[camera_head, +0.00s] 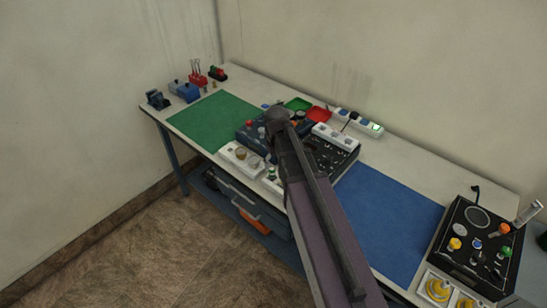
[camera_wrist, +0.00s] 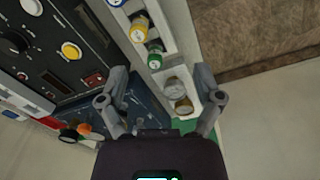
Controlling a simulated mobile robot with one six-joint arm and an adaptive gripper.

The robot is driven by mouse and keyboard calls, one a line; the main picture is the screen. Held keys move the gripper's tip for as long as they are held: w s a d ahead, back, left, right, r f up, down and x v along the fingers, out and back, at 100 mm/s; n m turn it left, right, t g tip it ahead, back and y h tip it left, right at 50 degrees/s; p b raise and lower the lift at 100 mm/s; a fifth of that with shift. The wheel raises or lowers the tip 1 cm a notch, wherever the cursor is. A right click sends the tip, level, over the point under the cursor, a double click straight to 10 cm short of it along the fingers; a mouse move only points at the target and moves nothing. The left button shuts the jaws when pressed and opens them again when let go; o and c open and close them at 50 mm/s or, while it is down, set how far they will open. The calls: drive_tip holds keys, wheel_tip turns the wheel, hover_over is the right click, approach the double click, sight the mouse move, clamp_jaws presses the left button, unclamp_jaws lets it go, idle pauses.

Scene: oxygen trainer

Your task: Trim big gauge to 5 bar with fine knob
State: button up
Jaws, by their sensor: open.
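My gripper (camera_wrist: 160,76) is open and empty in the wrist view, its two fingers spread apart. In the head view my gripper (camera_head: 277,116) is over a dark blue box at mid-bench, and my arm hides part of the bench. A black panel box (camera_head: 485,247) at the right end carries a large round dial-like face (camera_head: 477,217) and several coloured knobs. I cannot tell whether that face is the big gauge or which knob is the fine one; no reading is legible. Another black panel (camera_wrist: 50,80) with a yellow round part (camera_wrist: 71,50) shows in the wrist view.
The dark blue box (camera_head: 251,134) stands beside a green mat (camera_head: 213,119). A white tray (camera_head: 229,150) with two round parts sits at the front edge. A blue mat (camera_head: 392,225) lies clear before the right-hand box. A red tray (camera_head: 318,115) is behind.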

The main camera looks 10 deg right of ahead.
drive_tip(key=shift+s+f+m, duration=0.15)
drive_tip(key=shift+s+f, duration=0.05)
drive_tip(key=shift+s, duration=0.5)
drive_tip(key=shift+s+f+m, duration=0.15)
drive_tip(key=shift+s, duration=0.5)
drive_tip(key=s+m, duration=0.2)
drive_tip(key=s, duration=0.8)
drive_tip(key=shift+a, duration=0.2)
idle(0.7)
